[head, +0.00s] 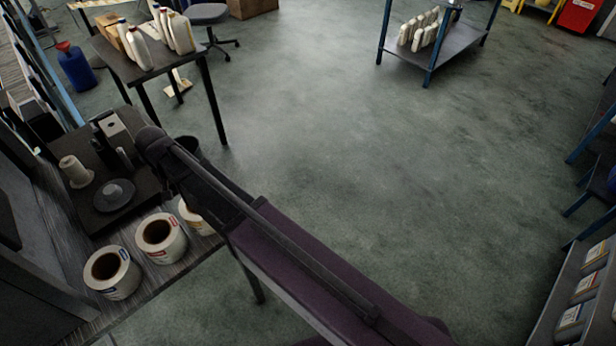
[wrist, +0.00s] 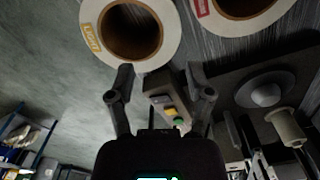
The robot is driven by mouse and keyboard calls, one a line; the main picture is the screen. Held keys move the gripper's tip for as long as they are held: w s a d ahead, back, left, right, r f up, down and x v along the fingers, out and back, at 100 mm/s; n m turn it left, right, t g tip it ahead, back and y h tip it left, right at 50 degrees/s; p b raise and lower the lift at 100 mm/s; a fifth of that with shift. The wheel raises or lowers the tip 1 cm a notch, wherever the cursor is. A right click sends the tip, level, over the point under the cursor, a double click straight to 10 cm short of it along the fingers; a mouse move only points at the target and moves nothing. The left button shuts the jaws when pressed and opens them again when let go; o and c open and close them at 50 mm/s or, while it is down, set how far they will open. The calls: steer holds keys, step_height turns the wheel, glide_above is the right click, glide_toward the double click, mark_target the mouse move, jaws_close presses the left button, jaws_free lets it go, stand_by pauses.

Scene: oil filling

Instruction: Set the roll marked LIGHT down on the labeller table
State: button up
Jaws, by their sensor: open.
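The LIGHT roll (wrist: 92,40) is a white roll with a brown core and an orange-yellow label, at the top of the wrist view. In the head view the roll (head: 190,214) is partly hidden behind my arm and sits at the end of the row of rolls on the labeller table (head: 184,264). My gripper (wrist: 158,72) is open with nothing between its fingers. Its fingertips appear close to the roll's rim; I cannot tell whether they touch it. The gripper is hidden by my arm in the head view.
A red-labelled roll (head: 160,238) and a blue-labelled roll (head: 112,272) stand beside it. The dark labeller machine (head: 112,194), with a disc and a white spool, stands behind them. A bottle table (head: 128,70) is farther back.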

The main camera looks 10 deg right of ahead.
steer(key=s+d+m, duration=0.1)
steer(key=s+d, duration=0.1)
steer(key=d, duration=1.8)
steer(key=s+d, duration=0.3)
steer(key=d, duration=1.7)
steer(key=shift+m, duration=0.4)
